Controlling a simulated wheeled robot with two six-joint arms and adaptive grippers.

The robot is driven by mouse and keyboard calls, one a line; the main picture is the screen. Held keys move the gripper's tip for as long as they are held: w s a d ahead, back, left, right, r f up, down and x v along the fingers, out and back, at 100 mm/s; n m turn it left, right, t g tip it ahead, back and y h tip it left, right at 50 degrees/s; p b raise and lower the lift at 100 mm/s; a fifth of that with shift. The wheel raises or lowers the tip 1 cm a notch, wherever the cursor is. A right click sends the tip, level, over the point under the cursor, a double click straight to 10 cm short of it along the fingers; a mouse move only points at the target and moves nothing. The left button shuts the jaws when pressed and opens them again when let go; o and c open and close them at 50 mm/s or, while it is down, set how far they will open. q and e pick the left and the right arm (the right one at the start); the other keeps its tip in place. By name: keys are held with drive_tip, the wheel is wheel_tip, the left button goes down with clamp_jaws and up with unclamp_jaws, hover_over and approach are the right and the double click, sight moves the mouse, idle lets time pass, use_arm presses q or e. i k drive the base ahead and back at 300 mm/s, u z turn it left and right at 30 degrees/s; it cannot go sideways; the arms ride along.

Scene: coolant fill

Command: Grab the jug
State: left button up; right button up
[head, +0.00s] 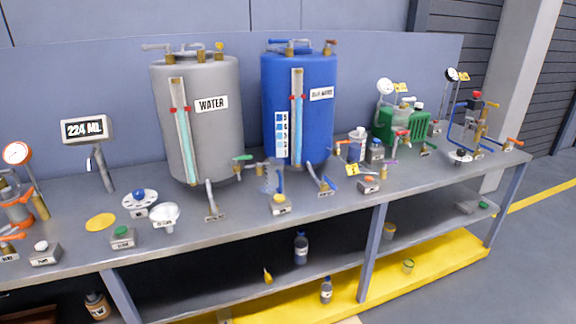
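A clear, bluish see-through vessel that looks like the jug (272,178) stands upright on the grey bench between the two tanks, close to a green-handled tap (243,158). It is small here, and I cannot tell whether it holds liquid. The grey tank marked WATER (220,132) stands behind it to the left. The blue tank (318,128) stands behind it to the right. Neither of my grippers is in view, and nothing touches the jug from my side.
A display reading 224 ML (87,130), a white dish (165,215) and a yellow disc (101,222) are to the left. Gauges, a green unit (400,122) and bottles crowd the right.

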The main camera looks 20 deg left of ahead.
sight(274, 167)
drive_tip(key=u, duration=0.5)
drive_tip(key=i, duration=0.85)
drive_tip(key=u, duration=0.8)
